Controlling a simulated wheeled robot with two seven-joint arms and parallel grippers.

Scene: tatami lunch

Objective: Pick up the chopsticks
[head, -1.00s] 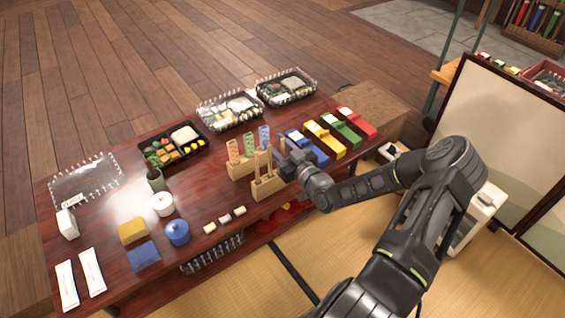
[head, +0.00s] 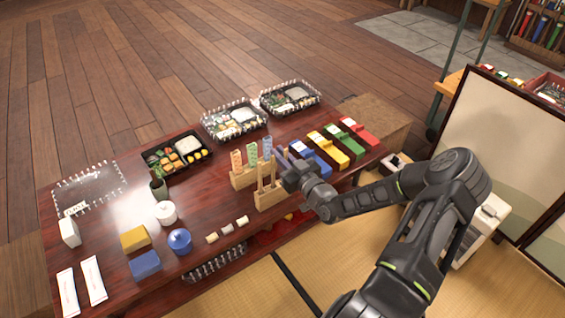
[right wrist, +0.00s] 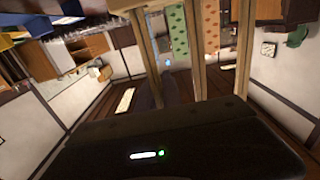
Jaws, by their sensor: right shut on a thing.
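Chopsticks (head: 260,175) stand upright in a light wooden holder (head: 270,199) near the table's front edge. They show as tall pale wooden sticks in the right wrist view (right wrist: 196,50). My right gripper (head: 284,166) is at the right end of the holder, around the upper part of the sticks, and shut on chopsticks. Its fingertips are small and partly hidden in the head view, so the exact grip is hard to see. The chopsticks' lower ends are hidden in the holder. My left gripper is not in view.
A second wooden stand with patterned orange, green and blue strips (head: 252,156) is just behind. Colored boxes (head: 327,150) lie close to the right. Small chopstick rests (head: 227,229), a blue pot (head: 179,241) and bento trays (head: 234,122) share the red table (head: 118,206).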

